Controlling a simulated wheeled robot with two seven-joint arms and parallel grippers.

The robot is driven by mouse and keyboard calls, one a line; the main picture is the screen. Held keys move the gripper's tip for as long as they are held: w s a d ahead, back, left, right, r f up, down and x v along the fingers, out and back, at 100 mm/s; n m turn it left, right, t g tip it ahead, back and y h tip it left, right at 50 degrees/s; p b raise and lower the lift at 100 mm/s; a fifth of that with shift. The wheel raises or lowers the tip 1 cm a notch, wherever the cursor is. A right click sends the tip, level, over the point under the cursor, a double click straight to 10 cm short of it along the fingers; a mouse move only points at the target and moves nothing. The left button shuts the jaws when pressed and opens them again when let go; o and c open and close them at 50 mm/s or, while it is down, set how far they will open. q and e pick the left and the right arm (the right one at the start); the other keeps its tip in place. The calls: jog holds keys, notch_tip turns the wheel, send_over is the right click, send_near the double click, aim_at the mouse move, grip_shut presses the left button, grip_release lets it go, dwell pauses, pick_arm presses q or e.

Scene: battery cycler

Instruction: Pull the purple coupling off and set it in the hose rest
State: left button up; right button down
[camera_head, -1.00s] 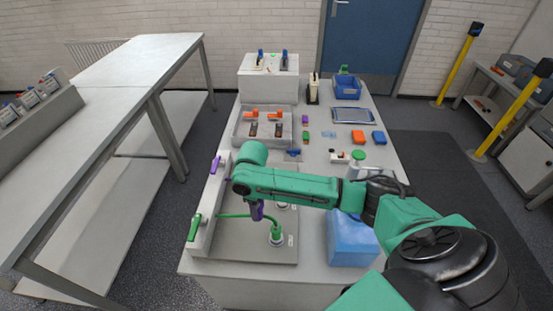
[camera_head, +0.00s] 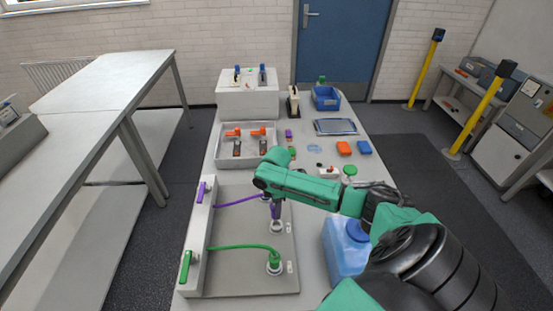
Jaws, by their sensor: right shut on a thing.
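The purple coupling (camera_head: 276,211) is upright in my right gripper (camera_head: 274,200), which is shut on it and partly hidden by my own green arm. The coupling shows right above a pale round fitting (camera_head: 277,227) on the grey plate (camera_head: 235,275). I cannot tell whether it touches the fitting. A purple hose (camera_head: 238,201) runs left from it to the upright grey block (camera_head: 198,240). The green coupling (camera_head: 274,262) sits on the nearer fitting, with its green hose (camera_head: 240,247) curving left. I cannot make out which thing is the hose rest. My left gripper is not in view.
The block carries a purple handle (camera_head: 201,192) and a green handle (camera_head: 185,267). A blue jug (camera_head: 344,258) stands right of the plate, close to my right arm. A grey tray (camera_head: 226,158) with orange-topped parts lies beyond. The plate's front left is clear.

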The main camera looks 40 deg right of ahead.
notch_tip(320, 180, down, 3)
jog(key=b, duration=0.2)
jog(key=shift+s+b, duration=0.15)
jog(key=shift+b, duration=0.2)
jog(key=shift+r+p, duration=0.3)
jog(key=shift+r, duration=0.1)
jog(key=shift+p, duration=0.3)
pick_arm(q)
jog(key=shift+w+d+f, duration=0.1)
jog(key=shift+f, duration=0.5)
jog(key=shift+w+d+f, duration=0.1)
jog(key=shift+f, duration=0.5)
pick_arm(e)
jog(key=shift+f, duration=0.15)
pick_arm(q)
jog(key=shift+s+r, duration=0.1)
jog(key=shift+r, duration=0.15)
pick_arm(e)
jog(key=shift+f, duration=0.1)
jog(key=shift+f, duration=0.2)
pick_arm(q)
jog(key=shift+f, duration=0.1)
pick_arm(e)
jog(key=shift+d+f, duration=0.1)
jog(key=shift+f, duration=0.25)
jog(key=shift+f, duration=0.15)
